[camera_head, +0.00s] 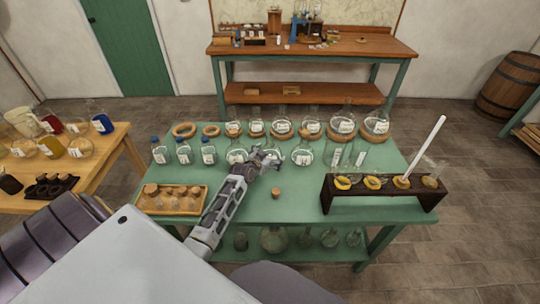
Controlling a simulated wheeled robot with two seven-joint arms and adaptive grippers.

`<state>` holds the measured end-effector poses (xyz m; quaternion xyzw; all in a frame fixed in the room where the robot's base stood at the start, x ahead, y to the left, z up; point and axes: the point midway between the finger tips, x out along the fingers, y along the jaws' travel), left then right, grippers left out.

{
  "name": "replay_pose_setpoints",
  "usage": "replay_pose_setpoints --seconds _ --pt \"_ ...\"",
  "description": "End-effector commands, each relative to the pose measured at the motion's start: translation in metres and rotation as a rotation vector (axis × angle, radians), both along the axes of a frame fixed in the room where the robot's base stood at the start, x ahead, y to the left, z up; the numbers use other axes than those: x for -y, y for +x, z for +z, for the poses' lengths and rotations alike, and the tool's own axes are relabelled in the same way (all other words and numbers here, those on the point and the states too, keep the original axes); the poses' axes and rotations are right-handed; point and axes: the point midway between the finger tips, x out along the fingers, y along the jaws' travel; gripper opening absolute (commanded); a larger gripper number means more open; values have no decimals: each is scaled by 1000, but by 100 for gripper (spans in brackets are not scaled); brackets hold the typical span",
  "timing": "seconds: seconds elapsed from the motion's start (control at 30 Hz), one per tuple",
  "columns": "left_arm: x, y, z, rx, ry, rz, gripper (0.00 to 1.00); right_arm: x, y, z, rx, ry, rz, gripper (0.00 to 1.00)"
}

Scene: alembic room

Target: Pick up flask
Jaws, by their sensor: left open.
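Several clear glass flasks with white labels stand on the green table (300,207). One round flask (303,155) stands just right of my left gripper (270,155). Another flask (237,155) stands just left of it and is partly covered by the gripper. More round flasks sit on cork rings in the back row, such as one flask (344,124) at the right. My left gripper is open above the middle of the table, among the front flasks. Whether it touches a flask cannot be told. My right gripper is not in view.
A dark rack (380,196) with funnels and a white rod is at the right. Blue-capped bottles (183,152) and a cork tray (150,205) are at the left. A small cork (276,193) lies on the bare front middle. A wooden table (112,150) stands farther left.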

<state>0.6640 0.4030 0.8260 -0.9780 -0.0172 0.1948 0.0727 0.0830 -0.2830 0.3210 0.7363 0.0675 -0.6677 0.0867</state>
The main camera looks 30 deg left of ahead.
Motion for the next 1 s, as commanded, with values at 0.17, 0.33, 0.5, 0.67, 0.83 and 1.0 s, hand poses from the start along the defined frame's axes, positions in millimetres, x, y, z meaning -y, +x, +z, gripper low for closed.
replay_pose_setpoints --seconds 0.17,0.33,0.5,0.67,0.83,1.0 --pt "0 0 0 0 0 0 85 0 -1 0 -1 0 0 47" --pt "0 0 0 0 0 0 63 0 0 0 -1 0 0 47" --pt "0 0 1 2 0 1 57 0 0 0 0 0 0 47" --pt "0 0 1 2 0 1 57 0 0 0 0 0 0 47" --pt "0 0 3 3 0 0 57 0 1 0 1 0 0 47" --pt "0 1 6 3 0 0 57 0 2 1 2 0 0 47"
